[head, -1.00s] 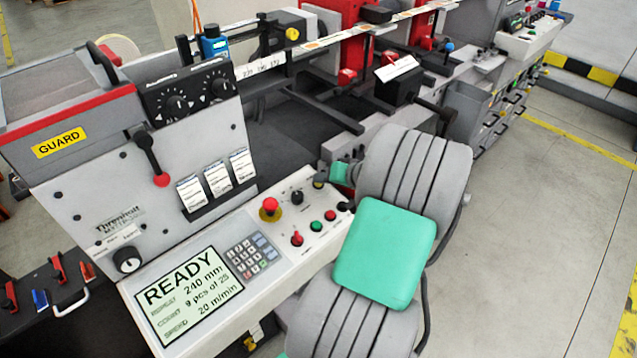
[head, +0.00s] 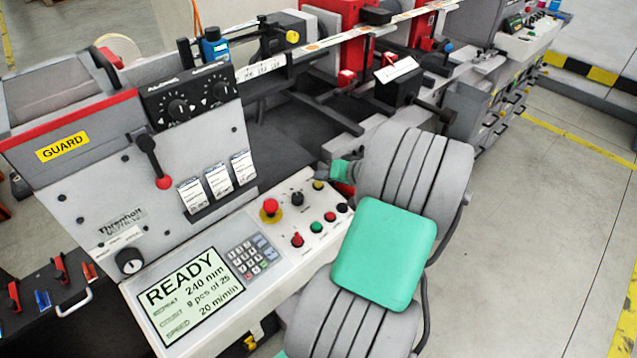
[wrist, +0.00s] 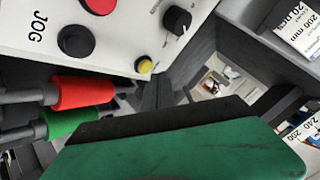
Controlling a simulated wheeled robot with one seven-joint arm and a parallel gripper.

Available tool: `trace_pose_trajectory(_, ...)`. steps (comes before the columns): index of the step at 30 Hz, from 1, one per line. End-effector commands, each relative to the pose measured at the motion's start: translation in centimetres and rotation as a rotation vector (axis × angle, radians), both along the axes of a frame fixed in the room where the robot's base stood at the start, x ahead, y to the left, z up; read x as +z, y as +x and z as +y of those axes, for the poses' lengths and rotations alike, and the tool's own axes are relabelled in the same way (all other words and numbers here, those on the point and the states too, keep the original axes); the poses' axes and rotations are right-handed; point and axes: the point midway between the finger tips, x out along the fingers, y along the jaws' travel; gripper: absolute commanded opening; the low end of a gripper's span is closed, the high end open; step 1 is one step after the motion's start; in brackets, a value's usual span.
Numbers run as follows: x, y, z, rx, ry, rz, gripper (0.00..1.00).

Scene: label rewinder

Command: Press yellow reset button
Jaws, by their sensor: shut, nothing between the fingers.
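The yellow reset button (head: 318,185) is a small round button at the far right corner of the sloping white control panel (head: 215,262). It also shows in the wrist view (wrist: 144,66), near the panel's edge, with its face uncovered. My gripper (head: 325,170) is just beyond the button in the head view, partly hidden by my grey arm. In the wrist view its dark fingers (wrist: 157,92) are together and empty, close to the button. A gap appears between fingertips and button; the exact distance is unclear.
A black knob (head: 297,198), a red mushroom button (head: 270,208) with a yellow collar and several red, green and black buttons share the panel. Red (wrist: 80,91) and green (wrist: 70,122) capped rods lie close beside the fingers. The READY screen (head: 193,290) is at the near left.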

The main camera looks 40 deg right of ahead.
Motion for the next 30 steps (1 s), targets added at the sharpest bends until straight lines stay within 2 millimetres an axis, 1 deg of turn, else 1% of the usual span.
trace_pose_trajectory(16, 5.0, -0.7, 0.0, -0.001, 0.0, -0.001, 0.0)
trace_pose_trajectory(30, 5.0, -0.7, 0.0, 0.0, 0.0, 0.0, 0.0)
